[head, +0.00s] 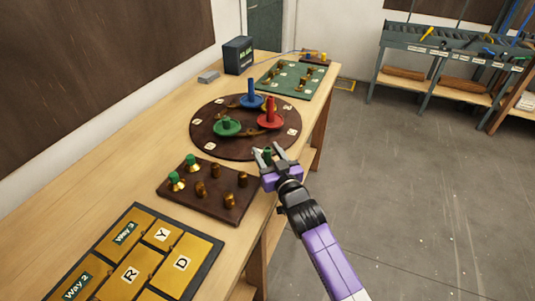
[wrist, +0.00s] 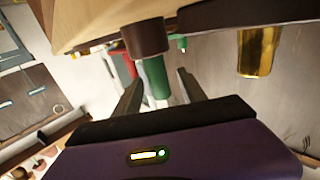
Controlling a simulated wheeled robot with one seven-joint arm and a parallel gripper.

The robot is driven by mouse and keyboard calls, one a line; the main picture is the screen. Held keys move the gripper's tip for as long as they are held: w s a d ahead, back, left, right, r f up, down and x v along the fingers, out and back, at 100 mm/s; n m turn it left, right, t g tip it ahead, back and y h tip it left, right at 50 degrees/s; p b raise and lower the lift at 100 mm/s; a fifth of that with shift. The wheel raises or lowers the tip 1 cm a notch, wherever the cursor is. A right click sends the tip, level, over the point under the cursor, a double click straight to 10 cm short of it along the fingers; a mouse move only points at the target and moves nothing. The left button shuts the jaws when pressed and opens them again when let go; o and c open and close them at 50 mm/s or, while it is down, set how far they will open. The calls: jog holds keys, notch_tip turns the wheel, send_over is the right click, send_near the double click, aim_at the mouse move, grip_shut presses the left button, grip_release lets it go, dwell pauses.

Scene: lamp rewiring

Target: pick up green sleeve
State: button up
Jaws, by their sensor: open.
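A small green cylinder, which looks like the green sleeve (head: 267,155), shows between the fingers of my gripper (head: 268,150) in the head view. In the wrist view, the green sleeve (wrist: 157,80) shows between the two dark fingers of my gripper (wrist: 160,75), with a gap beside it. A dark brown cylinder (wrist: 147,38) is at its far end. My gripper is open, beyond the right corner of the brown peg board (head: 190,208). Whether the sleeve touches a finger or rests on anything cannot be told.
Two green-topped pegs (head: 192,162) and several brown pegs (head: 242,180) stand on the peg board. Behind is a round dark board (head: 205,143) with blue (head: 251,95), red (head: 270,118) and green (head: 227,127) pieces. A lettered tray (head: 136,212) lies in front. Open floor is right.

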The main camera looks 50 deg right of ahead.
grip_shut()
